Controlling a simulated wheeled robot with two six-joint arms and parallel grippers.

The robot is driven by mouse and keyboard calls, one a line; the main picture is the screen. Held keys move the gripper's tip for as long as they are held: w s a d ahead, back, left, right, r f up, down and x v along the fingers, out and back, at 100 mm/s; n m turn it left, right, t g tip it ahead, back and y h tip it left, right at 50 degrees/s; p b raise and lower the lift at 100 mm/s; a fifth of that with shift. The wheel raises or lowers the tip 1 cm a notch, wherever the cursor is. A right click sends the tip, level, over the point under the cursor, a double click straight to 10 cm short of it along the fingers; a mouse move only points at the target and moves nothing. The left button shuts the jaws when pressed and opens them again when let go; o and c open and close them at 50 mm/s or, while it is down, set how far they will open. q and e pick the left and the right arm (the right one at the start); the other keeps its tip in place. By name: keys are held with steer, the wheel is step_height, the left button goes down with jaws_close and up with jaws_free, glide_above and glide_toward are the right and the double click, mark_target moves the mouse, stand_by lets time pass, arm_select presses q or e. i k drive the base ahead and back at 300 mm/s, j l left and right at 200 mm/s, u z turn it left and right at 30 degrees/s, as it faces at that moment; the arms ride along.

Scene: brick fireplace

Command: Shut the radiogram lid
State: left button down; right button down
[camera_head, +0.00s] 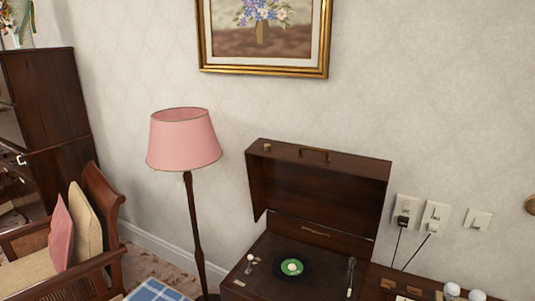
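The radiogram (255,254) is a dark wooden cabinet at the lower centre right of the head view. Its lid (318,196) stands raised and open, with a brass handle (314,154) on the top panel. Inside, a dark record with a green label (291,267) lies on the deck. A tone arm (350,276) is at the right of the record, and small knobs (250,259) are at the left. Neither of my grippers is in view. The lower front of the radiogram is cut off by the frame.
A pink floor lamp (184,141) stands just left of the radiogram. A wooden armchair with cushions (88,229) is at the lower left. Wall sockets with plugs (435,217) and a wooden surface with pale round objects (452,290) are at the right.

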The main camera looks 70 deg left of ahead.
mark_target(346, 192)
steer(key=u, duration=2)
